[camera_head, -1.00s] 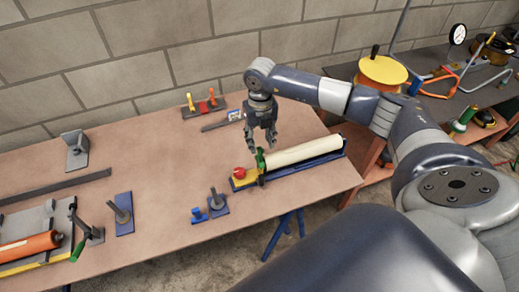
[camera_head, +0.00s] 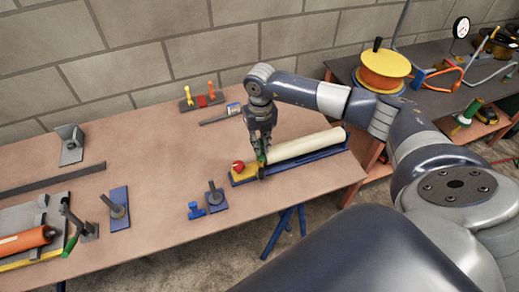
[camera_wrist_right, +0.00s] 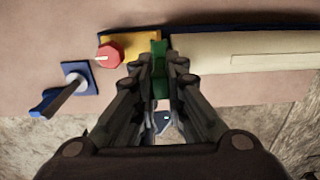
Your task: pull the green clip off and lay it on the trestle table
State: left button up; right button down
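The green clip (camera_wrist_right: 160,68) sits at the left end of a long cream roller (camera_head: 305,144), beside a yellow block (camera_head: 244,173) with a red knob (camera_head: 238,165). My right gripper (camera_head: 262,155) points down at it from above. In the right wrist view the fingertips (camera_wrist_right: 161,66) press close on both sides of the clip, with no clear gap. The clip is still in place at the roller's end, and in the head view the fingers mostly hide it. The trestle table (camera_head: 160,215) has a brown top. My left gripper is out of view.
An orange roller (camera_head: 25,242) lies at far left. A rack with coloured handles (camera_head: 202,102) stands behind. The table's middle is bare.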

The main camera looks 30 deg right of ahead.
jog(key=shift+r, duration=0.15)
jog(key=shift+r+p, duration=0.7)
jog(key=shift+r, duration=0.2)
jog(key=shift+r+p, duration=1.3)
jog(key=shift+r, duration=0.7)
